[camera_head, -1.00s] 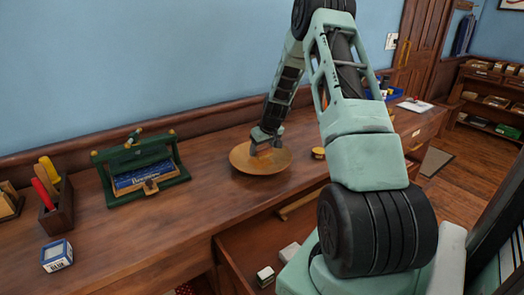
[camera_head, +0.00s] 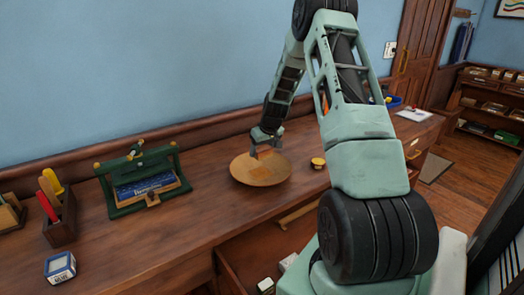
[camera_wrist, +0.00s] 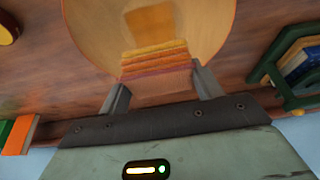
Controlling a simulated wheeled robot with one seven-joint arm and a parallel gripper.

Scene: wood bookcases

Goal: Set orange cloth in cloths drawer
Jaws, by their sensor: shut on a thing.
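My gripper (camera_head: 265,150) is shut on a folded orange cloth (camera_wrist: 155,62), held just above a round tan dish (camera_head: 247,177) on the desk. In the wrist view, the cloth's stacked folds show orange and yellow with a reddish lower edge between the fingers. An orange square patch (camera_wrist: 150,22) shows on the dish beyond it; I cannot tell whether it is another cloth. Below the desktop, a drawer (camera_head: 229,272) stands open, partly hidden by my arm. I cannot tell whether it is the cloths drawer.
A green stand with a blue book (camera_head: 145,187), a holder with colored handles (camera_head: 60,222) and a small blue-and-white box (camera_head: 60,267) stand left. A small yellow-topped jar (camera_head: 318,163) sits right of the dish. Small pale boxes lie in the open drawer. The desk front is clear.

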